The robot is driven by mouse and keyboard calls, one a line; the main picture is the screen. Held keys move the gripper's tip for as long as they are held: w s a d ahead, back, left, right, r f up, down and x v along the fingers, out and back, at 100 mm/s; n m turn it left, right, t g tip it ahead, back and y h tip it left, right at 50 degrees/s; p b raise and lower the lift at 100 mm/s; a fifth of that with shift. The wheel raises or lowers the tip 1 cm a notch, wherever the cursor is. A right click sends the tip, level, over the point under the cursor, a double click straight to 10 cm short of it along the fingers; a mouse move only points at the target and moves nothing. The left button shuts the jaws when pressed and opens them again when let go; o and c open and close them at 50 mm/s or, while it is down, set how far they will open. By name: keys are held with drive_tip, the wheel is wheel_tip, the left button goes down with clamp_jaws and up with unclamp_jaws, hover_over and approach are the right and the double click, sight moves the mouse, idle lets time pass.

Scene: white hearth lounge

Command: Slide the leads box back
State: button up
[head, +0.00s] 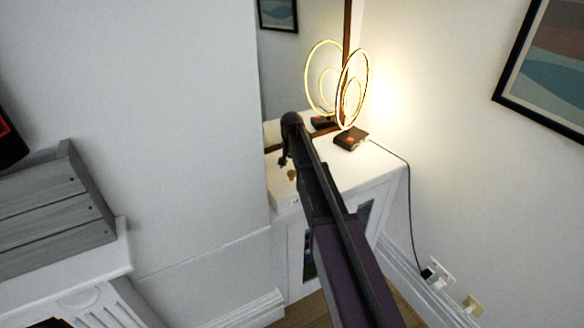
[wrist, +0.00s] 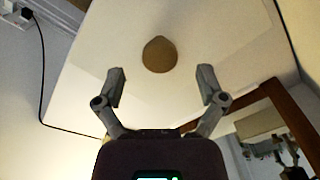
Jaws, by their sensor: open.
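A white box (head: 283,199) with a small dark mark on its front sits at the left end of the white cabinet top, partly hidden by my arm; it looks like the leads box. A round brass-coloured knob (head: 291,175) shows over it. In the wrist view a round tan knob (wrist: 160,55) stands on a white surface, between and just beyond my fingertips. My gripper (wrist: 161,76) is open and empty, its fingers spread on either side of the knob. I cannot tell its height above the box. In the head view my arm hides most of the gripper.
A lit ring lamp (head: 350,138) on a dark base stands on the cabinet (head: 376,166) against a mirror (head: 290,75). Its cable (head: 410,205) runs down to wall sockets (head: 441,272). A grey slatted crate (head: 55,205) sits on the mantel at left.

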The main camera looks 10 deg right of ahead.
sight(291, 172)
drive_tip(key=shift+f+b, duration=1.25)
drive_tip(key=shift+f, duration=0.25)
drive_tip(key=shift+c, duration=0.2)
clamp_jaws()
drive_tip(key=shift+w+a, duration=0.1)
drive_tip(key=shift+w, duration=0.1)
drive_tip(key=shift+w+a, duration=0.2)
drive_tip(key=shift+w, duration=0.35)
drive_tip(key=shift+w+a, duration=0.15)
drive_tip(key=shift+w, duration=0.35)
drive_tip(key=shift+w+a, duration=0.1)
drive_tip(key=shift+w, duration=0.25)
drive_tip(key=w+a, duration=0.2)
drive_tip(key=w, duration=0.6)
drive_tip(key=shift+w+a, duration=0.3)
drive_tip(key=shift+a, duration=0.1)
idle(1.0)
